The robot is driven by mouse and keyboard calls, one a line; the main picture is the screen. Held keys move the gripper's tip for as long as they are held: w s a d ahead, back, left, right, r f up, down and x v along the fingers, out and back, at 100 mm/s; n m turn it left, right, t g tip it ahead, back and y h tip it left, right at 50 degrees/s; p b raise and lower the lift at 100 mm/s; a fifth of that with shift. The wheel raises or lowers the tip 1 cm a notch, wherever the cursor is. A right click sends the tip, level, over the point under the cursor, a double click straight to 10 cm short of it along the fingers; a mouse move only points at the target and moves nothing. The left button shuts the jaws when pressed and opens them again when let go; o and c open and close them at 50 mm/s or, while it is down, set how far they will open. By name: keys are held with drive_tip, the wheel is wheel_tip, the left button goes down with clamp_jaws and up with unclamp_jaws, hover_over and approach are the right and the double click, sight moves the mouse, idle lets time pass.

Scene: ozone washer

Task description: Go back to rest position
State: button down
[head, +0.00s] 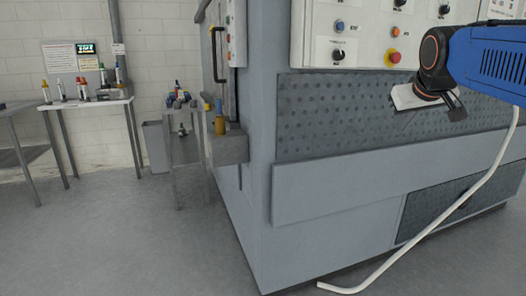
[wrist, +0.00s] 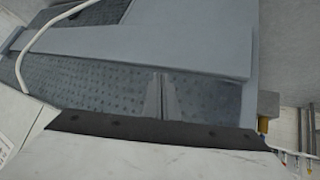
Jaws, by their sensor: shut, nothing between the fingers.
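My gripper (head: 456,106) is at the upper right of the head view, at the end of my blue arm. It is in front of the grey washer's (head: 330,195) dark dotted panel, below the control panel. In the wrist view two thin grey fingers (wrist: 159,97) are together, shut with nothing between them. Behind them the wrist view shows the washer's grey body (wrist: 150,50) and dotted panel, tilted. I cannot tell how far the gripper is from the panel.
A control panel (head: 362,35) with buttons and a red knob is on the washer. A white hose (head: 440,215) curves down to the floor. A table (head: 98,100) with bottles and a small stand (head: 185,150) are at the left. The floor (head: 120,245) at front left is clear.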

drive_tip(key=s+a+f+g+y, duration=0.1)
drive_tip(key=s+a+f, duration=0.3)
drive_tip(key=s+f, duration=0.9)
drive_tip(key=s+a+f+g+y, duration=0.1)
drive_tip(key=s+a+f+g, duration=0.2)
drive_tip(key=s+f, duration=1.1)
wheel_tip(320, 180, down, 4)
drive_tip(key=shift+s+a+f+m, duration=0.2)
drive_tip(key=shift+a+f+m, duration=0.05)
drive_tip(key=shift+a+m, duration=0.1)
